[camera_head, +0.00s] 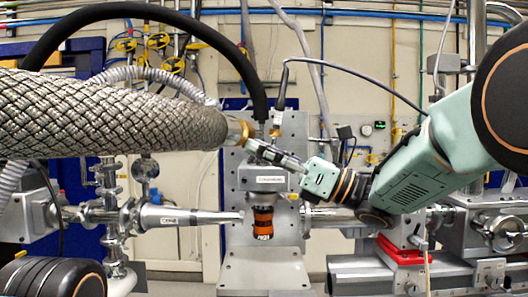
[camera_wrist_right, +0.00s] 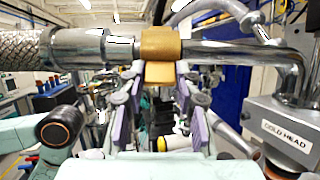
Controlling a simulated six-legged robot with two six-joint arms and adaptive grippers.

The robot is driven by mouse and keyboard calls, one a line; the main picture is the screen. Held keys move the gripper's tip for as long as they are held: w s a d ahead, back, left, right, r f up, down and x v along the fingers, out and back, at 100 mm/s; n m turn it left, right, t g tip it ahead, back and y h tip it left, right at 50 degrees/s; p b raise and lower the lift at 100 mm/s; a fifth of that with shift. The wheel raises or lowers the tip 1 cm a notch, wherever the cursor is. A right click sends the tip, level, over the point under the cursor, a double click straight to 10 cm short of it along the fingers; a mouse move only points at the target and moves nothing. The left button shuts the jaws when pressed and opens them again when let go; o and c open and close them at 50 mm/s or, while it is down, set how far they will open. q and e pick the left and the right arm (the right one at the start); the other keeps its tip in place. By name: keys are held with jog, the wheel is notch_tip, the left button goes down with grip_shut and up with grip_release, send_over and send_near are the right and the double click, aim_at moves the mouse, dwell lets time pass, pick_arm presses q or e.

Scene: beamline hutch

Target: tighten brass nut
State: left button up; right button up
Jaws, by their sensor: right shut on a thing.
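The brass nut (camera_head: 240,132) sits at the right end of a thick braided hose (camera_head: 110,112) in the head view. In the wrist view the nut (camera_wrist_right: 160,42) is a golden, flat-sided collar around a metal pipe, with the bare metal hose end (camera_wrist_right: 92,48) to its left. My right gripper (camera_head: 252,145) reaches in from the right, and its fingertips stand on either side of the nut. In the wrist view its purple-padded fingers (camera_wrist_right: 160,75) are shut on the nut, which hides their contact faces in part. My left gripper is not in view.
The cold head (camera_wrist_right: 285,125) stands right of the nut in the wrist view. Below the nut in the head view are an orange-and-black cylinder (camera_head: 263,222) and a tapered metal tube (camera_head: 190,216). A black hose (camera_head: 250,75) arches close above.

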grip_shut()
jog(key=shift+d, duration=0.1)
